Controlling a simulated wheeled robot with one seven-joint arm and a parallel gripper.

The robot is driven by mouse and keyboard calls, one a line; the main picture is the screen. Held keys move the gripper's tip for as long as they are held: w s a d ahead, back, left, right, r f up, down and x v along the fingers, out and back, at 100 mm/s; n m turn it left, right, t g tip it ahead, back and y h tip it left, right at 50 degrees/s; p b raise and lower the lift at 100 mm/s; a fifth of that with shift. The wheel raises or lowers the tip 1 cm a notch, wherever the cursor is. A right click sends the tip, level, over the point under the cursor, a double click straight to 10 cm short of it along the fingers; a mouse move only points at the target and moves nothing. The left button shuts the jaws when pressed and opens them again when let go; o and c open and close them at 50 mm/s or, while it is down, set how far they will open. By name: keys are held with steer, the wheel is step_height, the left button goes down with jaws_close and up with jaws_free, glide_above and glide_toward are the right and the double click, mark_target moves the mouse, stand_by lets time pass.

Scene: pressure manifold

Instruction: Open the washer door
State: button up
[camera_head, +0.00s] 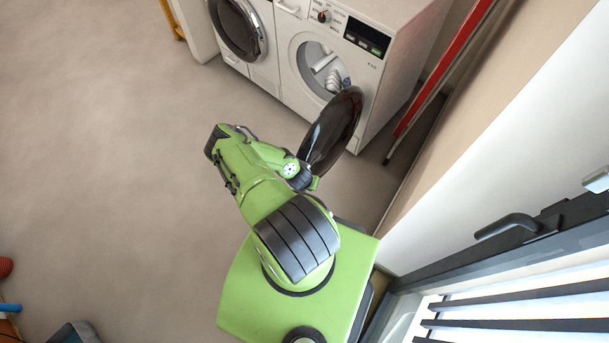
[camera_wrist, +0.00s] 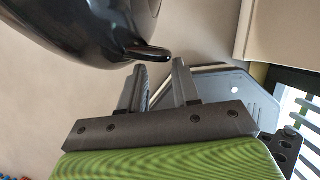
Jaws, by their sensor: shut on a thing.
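The washer door (camera_head: 332,130) is a dark round door. It stands swung wide open from the right-hand washer (camera_head: 355,60), whose round opening (camera_head: 322,70) shows white and grey items inside. In the wrist view the door (camera_wrist: 85,25) fills the upper left, with its short black handle (camera_wrist: 152,54) sticking out. My gripper (camera_wrist: 160,66) has its two dark fingers at this handle and is shut on it, with a gap between the fingers. In the head view my gripper (camera_head: 308,180) is at the door's near edge, partly hidden by my green arm.
A second washer (camera_head: 240,30) with its door closed stands to the left. A red frame (camera_head: 445,65) leans by the wall on the right. A window with a dark handle (camera_head: 508,225) is at lower right.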

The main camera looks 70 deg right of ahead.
steer(key=p+v, duration=0.3)
steer(key=v, duration=0.7)
steer(key=shift+a+r, duration=0.25)
steer(key=shift+r, duration=0.05)
